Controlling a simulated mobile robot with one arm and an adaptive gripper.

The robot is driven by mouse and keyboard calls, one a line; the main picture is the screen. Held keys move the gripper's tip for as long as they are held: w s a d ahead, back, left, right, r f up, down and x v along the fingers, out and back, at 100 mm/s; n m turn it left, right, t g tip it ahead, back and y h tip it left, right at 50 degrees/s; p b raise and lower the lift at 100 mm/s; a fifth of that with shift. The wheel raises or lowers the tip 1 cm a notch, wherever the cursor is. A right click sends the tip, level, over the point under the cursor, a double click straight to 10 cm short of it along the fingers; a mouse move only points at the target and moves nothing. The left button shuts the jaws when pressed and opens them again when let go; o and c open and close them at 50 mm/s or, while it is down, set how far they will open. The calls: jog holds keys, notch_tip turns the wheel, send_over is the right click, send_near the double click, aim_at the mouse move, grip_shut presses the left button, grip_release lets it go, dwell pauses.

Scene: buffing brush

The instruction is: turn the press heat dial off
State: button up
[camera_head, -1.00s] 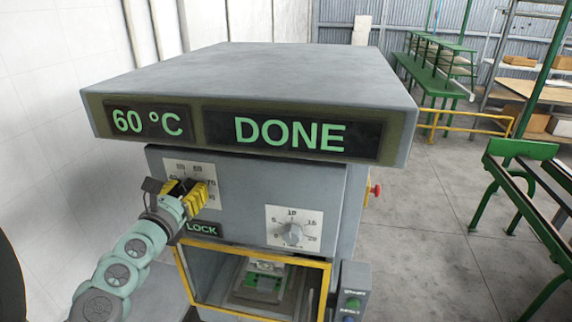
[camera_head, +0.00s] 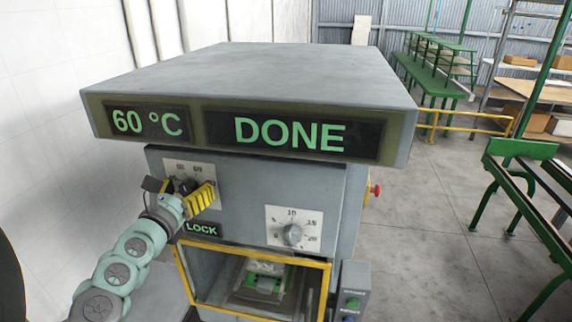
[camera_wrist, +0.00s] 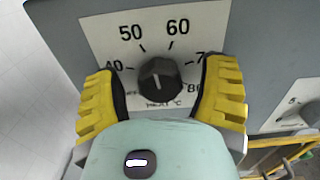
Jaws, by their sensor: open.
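The heat dial (camera_wrist: 160,80) is a dark faceted knob on a white scale plate on the press front. In the wrist view, numbers 40, 50, 60 and more surround it, and a short white mark shows on its face. The exact setting it points at is hard to tell. My gripper (camera_wrist: 163,72) is open, its yellow fingers on either side of the dial with gaps to it. In the head view my gripper (camera_head: 181,192) stands in front of the heat plate (camera_head: 176,167) and partly hides the dial. The temperature display (camera_head: 147,122) reads 60 °C.
A second display (camera_head: 290,135) reads DONE. A grey timer dial (camera_head: 292,235) sits lower right on the panel. A LOCK label (camera_head: 202,229) is just below my gripper. The yellow-framed press opening (camera_head: 255,275) is underneath, with a button box (camera_head: 352,295) beside it.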

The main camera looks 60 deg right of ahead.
jog(key=v, duration=1.2)
dwell(0.4)
